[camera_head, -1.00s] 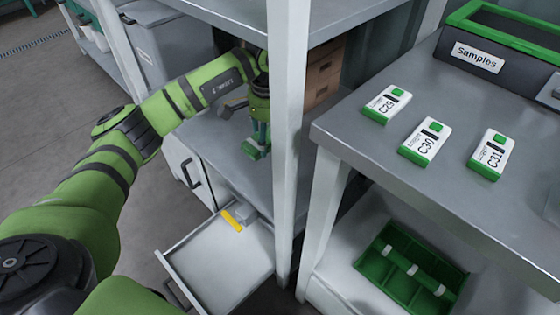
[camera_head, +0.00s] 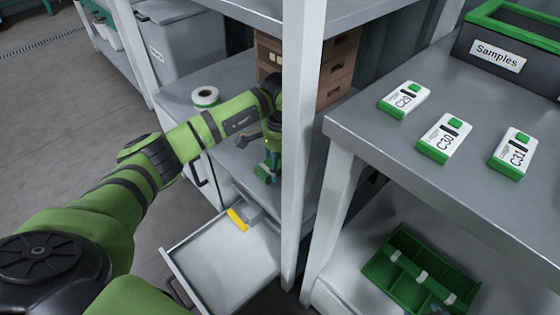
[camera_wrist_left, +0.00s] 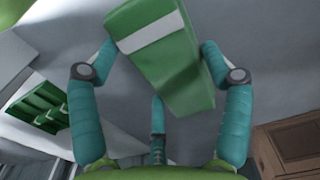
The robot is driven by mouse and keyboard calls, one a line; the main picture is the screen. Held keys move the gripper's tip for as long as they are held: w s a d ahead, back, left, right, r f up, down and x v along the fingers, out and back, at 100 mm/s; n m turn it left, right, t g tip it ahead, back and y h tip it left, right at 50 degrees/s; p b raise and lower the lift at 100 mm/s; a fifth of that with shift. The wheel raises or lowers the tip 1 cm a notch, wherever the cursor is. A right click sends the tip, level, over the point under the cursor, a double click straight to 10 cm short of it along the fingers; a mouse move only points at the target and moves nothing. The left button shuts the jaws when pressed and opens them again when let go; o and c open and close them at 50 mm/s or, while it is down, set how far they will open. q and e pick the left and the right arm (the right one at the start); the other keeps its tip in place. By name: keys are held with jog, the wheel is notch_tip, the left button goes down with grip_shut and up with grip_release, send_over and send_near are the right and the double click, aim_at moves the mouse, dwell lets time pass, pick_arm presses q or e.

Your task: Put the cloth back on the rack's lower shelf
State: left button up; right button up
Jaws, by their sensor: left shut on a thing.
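I cannot tell whether the cloth touches the shelf. My right gripper is not in view.
A white tape roll (camera_head: 205,97) and a wooden drawer box (camera_head: 338,72) stand on the same shelf. A white post (camera_head: 298,150) is close beside the gripper. An open drawer (camera_head: 225,268) juts out below. Labelled loggers (camera_head: 444,138) lie on the right bench.

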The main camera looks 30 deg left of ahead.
aim_at(280, 162)
pick_arm(q)
jog(key=shift+f, duration=0.1)
jog(key=o, duration=1)
jog(key=shift+c, duration=0.2)
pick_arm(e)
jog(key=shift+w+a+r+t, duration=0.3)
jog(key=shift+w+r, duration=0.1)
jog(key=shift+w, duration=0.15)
pick_arm(q)
notch_tip(280, 162, up, 6)
jog(key=shift+f+p, duration=0.2)
jog(key=shift+p, duration=0.4)
notch_tip(280, 162, up, 7)
jog(key=p, duration=0.1)
jog(key=shift+f, duration=0.15)
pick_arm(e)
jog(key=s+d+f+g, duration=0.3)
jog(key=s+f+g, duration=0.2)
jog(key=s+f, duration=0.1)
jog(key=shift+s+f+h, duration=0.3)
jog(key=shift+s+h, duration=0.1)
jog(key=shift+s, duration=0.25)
